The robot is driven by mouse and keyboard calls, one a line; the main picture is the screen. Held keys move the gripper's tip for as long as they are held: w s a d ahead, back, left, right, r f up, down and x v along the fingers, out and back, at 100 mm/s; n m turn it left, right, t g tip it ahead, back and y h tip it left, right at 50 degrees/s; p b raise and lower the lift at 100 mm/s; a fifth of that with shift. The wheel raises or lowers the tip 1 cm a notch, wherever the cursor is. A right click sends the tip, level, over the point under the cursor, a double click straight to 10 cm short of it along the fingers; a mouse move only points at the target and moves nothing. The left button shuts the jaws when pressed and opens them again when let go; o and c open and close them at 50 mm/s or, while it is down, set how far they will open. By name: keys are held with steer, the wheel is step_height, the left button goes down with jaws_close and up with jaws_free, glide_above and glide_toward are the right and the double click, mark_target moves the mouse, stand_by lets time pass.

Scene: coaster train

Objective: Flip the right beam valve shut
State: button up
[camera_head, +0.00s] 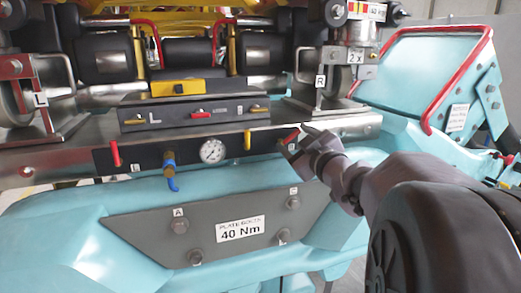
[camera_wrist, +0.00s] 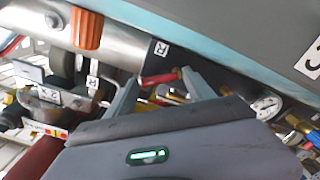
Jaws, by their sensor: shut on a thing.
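The right beam valve's red lever (camera_head: 291,138) is at the right end of the dark panel on the steel beam, tilted up to the right. My gripper (camera_head: 302,140) is at this lever, coming from the right, and is shut on it.
A grey bolted plate (camera_head: 160,225) is below. A red rail (camera_head: 436,95) stands at right.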

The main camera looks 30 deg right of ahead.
steer(key=n+b, duration=0.1)
steer(key=n, duration=0.1)
steer(key=n+b, duration=0.1)
steer(key=a+n+b, duration=0.1)
steer(key=n, duration=0.1)
steer(key=shift+w+r+n, duration=0.1)
steer(key=shift+r+n, duration=0.2)
steer(key=shift+r, duration=0.05)
steer(key=n+b, duration=0.2)
steer(key=n, duration=0.1)
steer(key=a+n+b, duration=0.1)
steer(key=n, duration=0.1)
steer(key=shift+w+a+r, duration=0.1)
steer(key=shift+w+r, duration=0.05)
steer(key=shift+r, duration=0.1)
steer(key=shift+n, duration=0.3)
steer(key=o, duration=1.4)
steer(key=shift+c, duration=0.2)
